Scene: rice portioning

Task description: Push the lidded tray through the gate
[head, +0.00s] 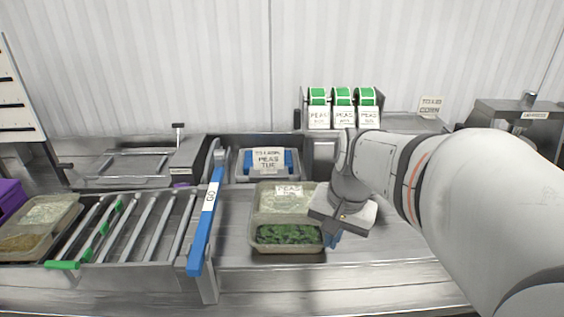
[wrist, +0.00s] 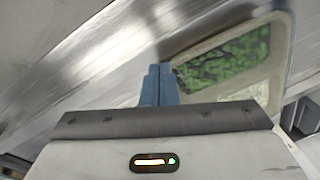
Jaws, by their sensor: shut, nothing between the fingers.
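The lidded tray (head: 256,222) lies on the steel table in the head view, with a pale rear part, a label reading PEAS and a dark green front part under a clear lid. It also shows in the wrist view (wrist: 284,72), right of my fingers. My gripper (head: 333,240) is shut and empty, with its blue fingers low beside the tray's right side. The fingers (wrist: 158,84) appear close to the tray; I cannot tell whether they touch it. The gate's blue bar (head: 201,235), marked GO, stands left of the tray between two posts. I cannot tell the clearance under it.
A roller section (head: 150,225) with a green-ended bar lies left of the gate. Another filled tray (head: 75,208) sits at its far left. Behind are a blue-handled bin (head: 242,170) labelled PEAS and several green label rolls (head: 342,97). Bare table lies between tray and gate.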

